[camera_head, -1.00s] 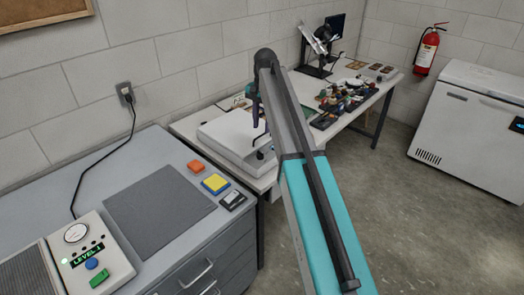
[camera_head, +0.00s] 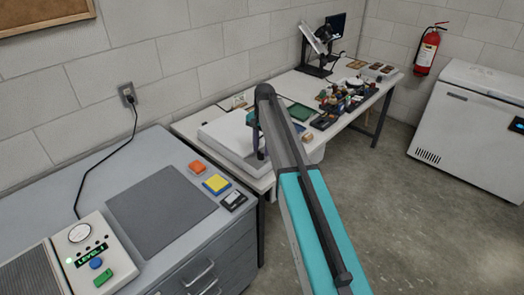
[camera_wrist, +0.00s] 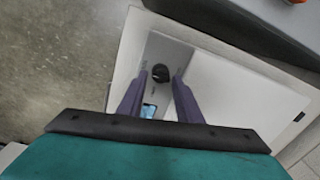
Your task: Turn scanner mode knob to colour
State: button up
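The scanner (camera_head: 222,134) is a white flat box on the white table, left of my arm in the head view. In the wrist view its mode knob (camera_wrist: 160,73) is a small round black knob on a grey panel, beside a small blue-lit screen (camera_wrist: 149,110). My gripper (camera_wrist: 161,75) points down at the panel with its two purple fingers apart, one on each side of the knob. Gaps show between fingers and knob; I cannot tell fingertip height. The marks around the knob are too small to read. In the head view my arm hides the knob.
A grey cabinet (camera_head: 150,155) stands close on the left, with a mat, coloured blocks and a control box (camera_head: 90,255). Several small objects (camera_head: 345,98) crowd the table behind my arm. A white chest freezer (camera_head: 465,125) stands right; the floor between is open.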

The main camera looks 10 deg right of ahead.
aim_at(261, 155)
jog(key=shift+f, duration=1.1)
jog(key=c, duration=0.7)
jog(key=shift+c, duration=0.2)
